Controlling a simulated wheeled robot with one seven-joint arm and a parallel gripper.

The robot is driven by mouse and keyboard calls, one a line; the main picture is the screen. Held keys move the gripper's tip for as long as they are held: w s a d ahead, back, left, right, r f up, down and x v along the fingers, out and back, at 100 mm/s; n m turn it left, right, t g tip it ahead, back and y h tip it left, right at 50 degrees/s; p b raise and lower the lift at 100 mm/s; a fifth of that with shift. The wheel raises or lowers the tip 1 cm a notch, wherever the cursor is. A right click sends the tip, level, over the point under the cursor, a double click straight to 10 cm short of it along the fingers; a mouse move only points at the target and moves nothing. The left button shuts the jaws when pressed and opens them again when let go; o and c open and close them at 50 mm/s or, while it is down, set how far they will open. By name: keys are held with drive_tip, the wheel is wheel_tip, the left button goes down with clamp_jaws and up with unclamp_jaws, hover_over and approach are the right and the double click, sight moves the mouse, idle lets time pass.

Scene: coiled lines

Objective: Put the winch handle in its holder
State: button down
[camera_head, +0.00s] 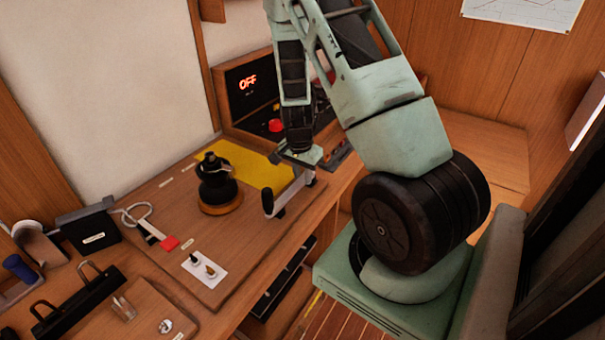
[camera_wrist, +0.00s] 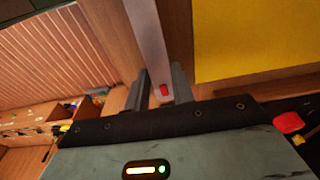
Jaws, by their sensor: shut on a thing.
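The winch handle (camera_head: 268,201) is a pale metal bar with a dark end, near the front right edge of the wooden board. My gripper (camera_head: 297,172) points down and is shut on it. In the wrist view, the handle's grey bar (camera_wrist: 146,35) runs from the top edge down between the two dark fingers (camera_wrist: 158,92). A small red spot shows beside the fingers. The handle's far end is cut off there. A black labelled box (camera_head: 91,232) at the left of the bench may be the holder; I cannot tell for sure.
A black winch (camera_head: 216,183) stands on the board, left of my gripper. A yellow sheet (camera_head: 255,165) lies behind. A red-ended tool (camera_head: 168,243), a white plate (camera_head: 205,267) and a black rack (camera_head: 78,303) occupy the left.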

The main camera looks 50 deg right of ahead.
drive_tip(key=c, duration=0.8)
unclamp_jaws()
wheel_tip(320, 180, up, 5)
drive_tip(key=p, duration=0.4)
drive_tip(key=shift+r, duration=0.1)
